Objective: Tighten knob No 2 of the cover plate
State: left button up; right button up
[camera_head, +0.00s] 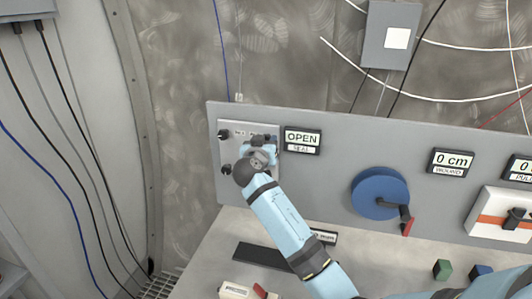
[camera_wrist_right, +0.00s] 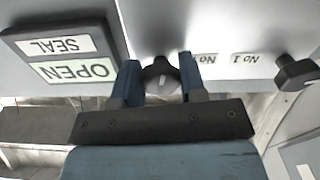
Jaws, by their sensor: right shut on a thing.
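The cover plate (camera_head: 240,130) is a light grey plate at the left end of the grey panel. Two dark knobs show along its left side, an upper one (camera_head: 223,134) and a lower one (camera_head: 226,169). My right gripper (camera_head: 262,146) is at the plate's right part and hides what is there. In the upside-down right wrist view my right gripper (camera_wrist_right: 161,82) is shut on a dark knob (camera_wrist_right: 161,74) with a light mark, beside the "No 2" label (camera_wrist_right: 207,58), partly covered by a finger. The "No 1" knob (camera_wrist_right: 296,72) stands apart at the right. My left gripper is out of view.
An "OPEN SEAL" sign (camera_head: 302,140) is just right of the plate, close to the gripper. A blue wheel with a handle (camera_head: 378,193) is further right. A dark bar (camera_head: 262,256) and small blocks, one green (camera_head: 442,269), lie on the bench below.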

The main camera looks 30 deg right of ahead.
jog(key=m+b, duration=0.2)
jog(key=b, duration=0.2)
jog(key=f+m+b, duration=0.1)
jog(key=b, duration=0.3)
jog(key=shift+a+f+m, duration=0.1)
jog(key=shift+m, duration=0.3)
jog(key=m+b, duration=0.2)
jog(key=b, duration=0.1)
jog(key=m+b, duration=0.2)
jog(key=b, duration=0.1)
jog(key=m+b, duration=0.2)
jog(key=b, duration=0.2)
jog(key=shift+w+r, duration=0.15)
jog(key=shift+r, duration=0.15)
jog(key=shift+r+m+b, duration=0.15)
jog(key=shift+m+b, duration=1)
jog(key=shift+m, duration=0.05)
jog(key=shift+r+m+b, duration=0.15)
jog(key=shift+m+b, duration=0.45)
jog(key=shift+m, duration=0.1)
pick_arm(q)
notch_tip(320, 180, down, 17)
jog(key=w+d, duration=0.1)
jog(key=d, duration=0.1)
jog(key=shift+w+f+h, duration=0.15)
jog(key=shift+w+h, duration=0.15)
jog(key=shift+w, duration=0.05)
pick_arm(e)
jog(key=shift+m, duration=0.3)
jog(key=shift+r, duration=0.1)
